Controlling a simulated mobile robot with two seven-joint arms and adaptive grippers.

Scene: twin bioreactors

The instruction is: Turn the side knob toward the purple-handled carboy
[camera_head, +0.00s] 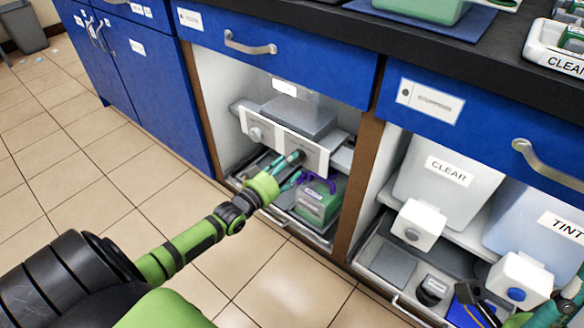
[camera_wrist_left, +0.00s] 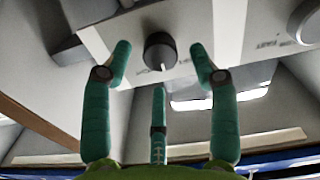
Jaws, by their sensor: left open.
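The dark round knob (camera_wrist_left: 160,50) with a white pointer line sits on a pale front panel in the left wrist view. My left gripper (camera_wrist_left: 161,62) is open, with one fingertip on each side of the knob; I cannot tell if they touch it. In the head view my left gripper (camera_head: 288,162) reaches into the left cabinet at the right part of the white panel (camera_head: 311,157), largely hiding the knob. The purple handle (camera_head: 318,182) shows below and right of the gripper, by a green carboy (camera_head: 318,207). My right gripper (camera_head: 569,296) shows only partly at the lower right edge.
A second, grey knob (camera_head: 256,134) sits on the panel's left part. The brown cabinet post (camera_head: 357,187) stands right of the bay. The right bay holds a container marked CLEAR (camera_head: 447,174), one marked TINT (camera_head: 535,215) and white boxes with round fronts. Floor in front is open.

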